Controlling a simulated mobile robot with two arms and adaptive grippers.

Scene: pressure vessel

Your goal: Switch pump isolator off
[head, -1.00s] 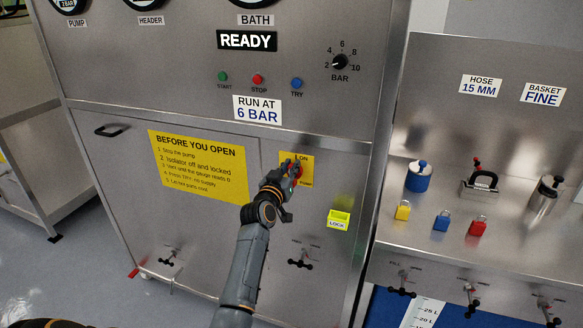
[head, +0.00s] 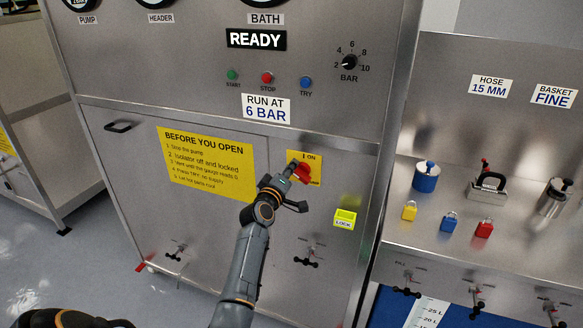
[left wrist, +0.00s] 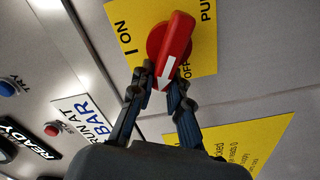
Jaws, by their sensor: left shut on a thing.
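The pump isolator is a red rotary handle (head: 304,173) on a yellow plate (head: 317,158) marked "I ON", on the cabinet front. In the left wrist view the red handle (left wrist: 177,38) has a white line on its grip, pointing to the "OFF" lettering rather than to "I ON". My left gripper (left wrist: 160,82) is shut on the white-lined end of the handle, one finger on each side. In the head view my left gripper (head: 291,170) reaches the handle from the lower left and hides part of it and the plate. My right gripper is not in view.
A yellow instruction sign (head: 207,164) is at left. Start, stop and try buttons are above. Yellow, blue and red padlocks (head: 483,229) stand on the right bench. Valve handles (head: 306,257) stick out below.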

